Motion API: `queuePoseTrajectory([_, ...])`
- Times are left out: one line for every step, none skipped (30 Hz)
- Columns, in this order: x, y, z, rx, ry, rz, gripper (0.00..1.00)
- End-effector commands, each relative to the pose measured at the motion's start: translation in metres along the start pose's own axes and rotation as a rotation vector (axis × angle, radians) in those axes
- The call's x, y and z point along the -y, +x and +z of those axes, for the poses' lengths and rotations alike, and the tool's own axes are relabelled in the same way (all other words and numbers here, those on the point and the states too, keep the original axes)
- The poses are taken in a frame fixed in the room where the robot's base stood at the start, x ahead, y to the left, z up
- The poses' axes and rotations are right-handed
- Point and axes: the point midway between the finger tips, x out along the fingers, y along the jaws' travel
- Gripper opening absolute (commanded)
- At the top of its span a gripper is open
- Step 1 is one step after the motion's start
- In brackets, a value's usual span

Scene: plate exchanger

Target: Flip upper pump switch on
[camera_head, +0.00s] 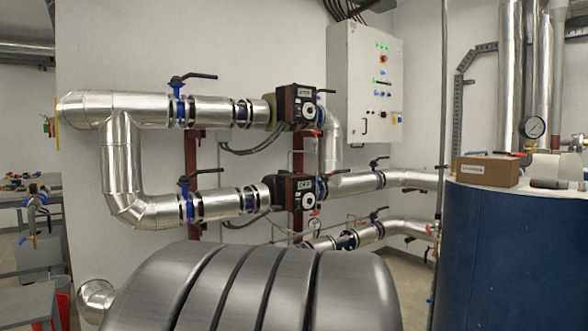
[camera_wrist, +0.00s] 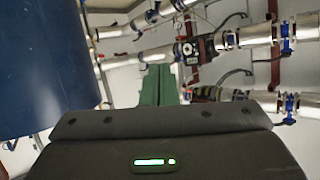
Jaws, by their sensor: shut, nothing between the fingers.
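The upper pump (camera_head: 298,107) is a dark block with a round pale front on the upper silver pipe in the head view. The lower pump (camera_head: 293,191) sits below it. A white control cabinet (camera_head: 352,85) hangs to the right, with small green lights, a red and yellow knob (camera_head: 382,59) and dark knobs on its front. Which control is the upper pump switch is too small to tell. My gripper (camera_wrist: 158,85) shows only in the wrist view, its green fingers shut and empty. A pump (camera_wrist: 208,46) shows beyond it, apart from the fingers, in a view that seems upside down.
A large blue tank (camera_head: 510,250) stands at the right with a cardboard box (camera_head: 488,170) on top; the tank also shows in the wrist view (camera_wrist: 40,65). Blue valves with black levers (camera_head: 192,77) stick out from the pipes. A workbench (camera_head: 30,200) stands at far left.

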Motion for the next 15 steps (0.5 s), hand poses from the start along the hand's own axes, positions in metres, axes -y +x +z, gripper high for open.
queuePoseTrajectory([0.006, -0.005, -0.053, -0.108, 0.016, -0.036, 0.00])
queuePoseTrajectory([0.011, -0.007, -0.079, -0.174, 0.026, -0.065, 0.00])
queuePoseTrajectory([0.017, -0.012, -0.113, -0.259, 0.038, -0.105, 0.00])
queuePoseTrajectory([0.022, -0.017, -0.137, -0.321, 0.045, -0.140, 0.00])
queuePoseTrajectory([0.028, -0.023, -0.162, -0.382, 0.051, -0.176, 0.00])
queuePoseTrajectory([0.035, -0.032, -0.193, -0.459, 0.057, -0.228, 0.00])
queuePoseTrajectory([0.041, -0.040, -0.215, -0.514, 0.060, -0.269, 0.00])
queuePoseTrajectory([0.047, -0.049, -0.236, -0.568, 0.062, -0.313, 0.00])
queuePoseTrajectory([0.054, -0.062, -0.262, -0.633, 0.062, -0.372, 0.00])
queuePoseTrajectory([0.060, -0.072, -0.280, -0.678, 0.061, -0.418, 0.00])
queuePoseTrajectory([0.066, -0.082, -0.296, -0.719, 0.059, -0.464, 0.00])
queuePoseTrajectory([0.073, -0.096, -0.315, -0.768, 0.055, -0.522, 0.00])
queuePoseTrajectory([0.078, -0.105, -0.327, -0.798, 0.050, -0.564, 0.00])
queuePoseTrajectory([0.083, -0.114, -0.338, -0.827, 0.045, -0.605, 0.00])
queuePoseTrajectory([0.088, -0.125, -0.350, -0.857, 0.038, -0.656, 0.00])
